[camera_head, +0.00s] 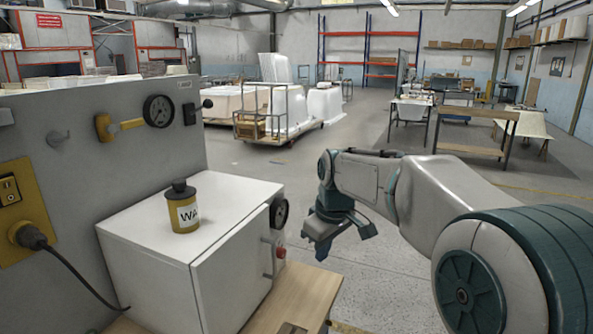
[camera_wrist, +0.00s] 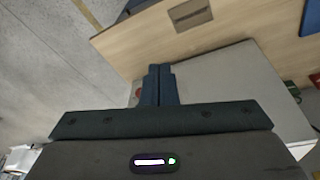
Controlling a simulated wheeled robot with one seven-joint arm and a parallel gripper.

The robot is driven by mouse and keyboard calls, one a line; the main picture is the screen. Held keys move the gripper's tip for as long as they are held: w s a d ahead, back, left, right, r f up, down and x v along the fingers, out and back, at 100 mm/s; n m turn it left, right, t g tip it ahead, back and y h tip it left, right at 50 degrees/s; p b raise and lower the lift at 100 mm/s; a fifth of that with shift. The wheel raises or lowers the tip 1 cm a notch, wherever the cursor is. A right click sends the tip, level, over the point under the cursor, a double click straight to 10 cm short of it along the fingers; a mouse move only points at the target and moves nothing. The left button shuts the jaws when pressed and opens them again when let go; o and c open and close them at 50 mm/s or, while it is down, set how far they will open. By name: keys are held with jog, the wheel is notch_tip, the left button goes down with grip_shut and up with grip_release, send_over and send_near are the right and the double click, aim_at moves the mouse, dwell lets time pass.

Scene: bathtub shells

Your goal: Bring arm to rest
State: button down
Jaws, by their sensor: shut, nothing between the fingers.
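My arm reaches in from the right in the head view, and my gripper (camera_head: 340,245) hangs in the air just right of the white cabinet, apart from it. In the wrist view my gripper (camera_wrist: 158,85) shows its two dark fingers together, with nothing between them. The white cabinet (camera_head: 240,270) stands on a wooden bench (camera_head: 300,300). A yellow jar (camera_head: 183,214) with a dark lid and a label starting "WA" stands upright on the cabinet top.
Open floor (camera_head: 300,185) lies beyond my gripper. White tub shells (camera_head: 285,105) and a wooden table (camera_head: 470,145) stand farther back.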

jog(key=s+d+f+m, duration=0.2)
jog(key=s+d+m, duration=0.1)
jog(key=s, duration=0.5)
jog(key=s+d+f+m, duration=0.2)
jog(key=s+d+m, duration=0.1)
jog(key=s, duration=0.5)
jog(key=s+d+f+m+t+h, duration=0.1)
jog(key=s+d+f+m, duration=0.1)
jog(key=s, duration=0.6)
jog(key=shift+s+d+f+m, duration=0.3)
jog(key=shift+d+f+m, duration=0.1)
jog(key=shift+d, duration=0.3)
